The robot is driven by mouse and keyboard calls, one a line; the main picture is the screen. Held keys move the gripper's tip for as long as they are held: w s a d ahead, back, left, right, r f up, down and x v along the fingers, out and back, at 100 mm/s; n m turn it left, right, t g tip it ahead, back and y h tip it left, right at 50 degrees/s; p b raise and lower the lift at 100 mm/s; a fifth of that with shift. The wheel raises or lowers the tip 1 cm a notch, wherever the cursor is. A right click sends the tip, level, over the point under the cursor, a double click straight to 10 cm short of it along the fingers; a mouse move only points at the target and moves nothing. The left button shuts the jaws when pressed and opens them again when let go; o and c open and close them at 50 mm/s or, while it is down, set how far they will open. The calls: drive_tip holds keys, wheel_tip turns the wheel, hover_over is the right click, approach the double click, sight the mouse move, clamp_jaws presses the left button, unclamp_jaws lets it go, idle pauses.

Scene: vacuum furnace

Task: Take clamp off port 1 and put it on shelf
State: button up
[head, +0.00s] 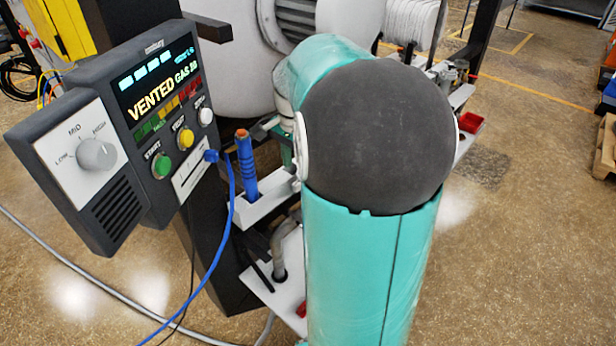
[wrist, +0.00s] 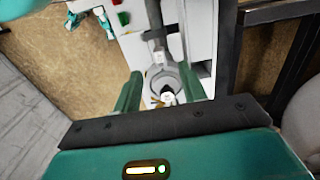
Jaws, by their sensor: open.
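In the wrist view my gripper (wrist: 160,88) has its two teal fingers apart, with nothing held between them. A grey metal ring-shaped fitting (wrist: 187,78), which looks like the clamp on a port, lies beyond and between the fingertips. I cannot tell whether the fingers touch it. A small white tag and a dark round part show at its middle. I cannot read a port number. A white shelf surface (wrist: 135,50) lies beyond it. In the head view my arm hides the gripper and the clamp area. A white shelf edge (head: 463,97) shows right of my arm.
A control panel (head: 160,110) reading "VENTED GAS" stands at left, with a blue cable (head: 222,250) hanging from it. A blue-handled tool (head: 246,165) stands in a white holder. A dark post (wrist: 228,50) runs close right of the fingers.

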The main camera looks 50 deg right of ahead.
drive_tip(key=shift+d+f, duration=0.2)
drive_tip(key=shift+f, duration=1.2)
drive_tip(key=shift+d+f, duration=0.15)
drive_tip(key=shift+f, duration=1.2)
clamp_jaws()
